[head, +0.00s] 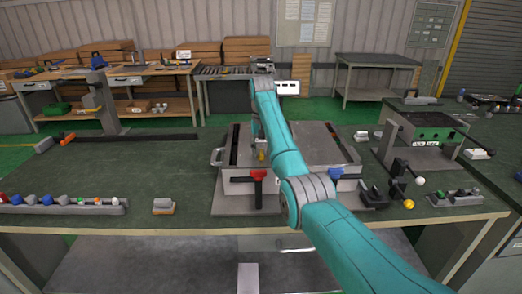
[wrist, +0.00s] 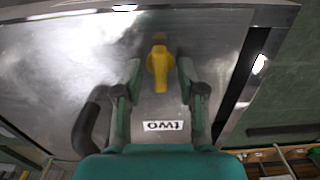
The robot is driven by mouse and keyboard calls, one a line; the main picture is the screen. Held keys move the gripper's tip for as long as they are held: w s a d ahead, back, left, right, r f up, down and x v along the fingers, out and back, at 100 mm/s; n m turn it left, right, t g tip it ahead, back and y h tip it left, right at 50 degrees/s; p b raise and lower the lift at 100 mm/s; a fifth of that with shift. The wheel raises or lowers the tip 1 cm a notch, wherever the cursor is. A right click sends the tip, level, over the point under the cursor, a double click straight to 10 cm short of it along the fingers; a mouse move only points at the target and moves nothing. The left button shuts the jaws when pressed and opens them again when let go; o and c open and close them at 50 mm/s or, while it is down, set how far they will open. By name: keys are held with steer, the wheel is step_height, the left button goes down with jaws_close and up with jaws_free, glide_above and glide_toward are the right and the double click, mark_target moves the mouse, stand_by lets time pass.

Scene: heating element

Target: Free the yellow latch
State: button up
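The yellow latch (wrist: 158,62) is a small upright knob on a bare metal panel in the wrist view. My gripper (wrist: 159,76) is open, with one finger on each side of the latch. Gaps show between the fingers and the latch, and its lower end reaches between the fingertips. In the head view a bit of yellow (head: 262,155) shows on the metal box (head: 312,143), beside my arm. My arm hides most of my gripper there.
A red-handled latch (head: 257,175) and a blue one (head: 336,173) are on the box front. A dark curved handle (wrist: 88,122) is left of my gripper. A row of knobs (head: 62,204) lies left, and a green-fronted unit (head: 432,131) stands right.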

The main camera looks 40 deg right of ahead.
jaws_close()
steer(key=shift+n, duration=0.3)
steer(key=n, duration=0.3)
steer(key=shift+n, duration=0.4)
steer(key=n, duration=0.4)
steer(key=shift+n, duration=0.3)
steer(key=n, duration=0.4)
steer(key=shift+n, duration=0.3)
steer(key=n, duration=0.4)
steer(key=shift+n, duration=0.3)
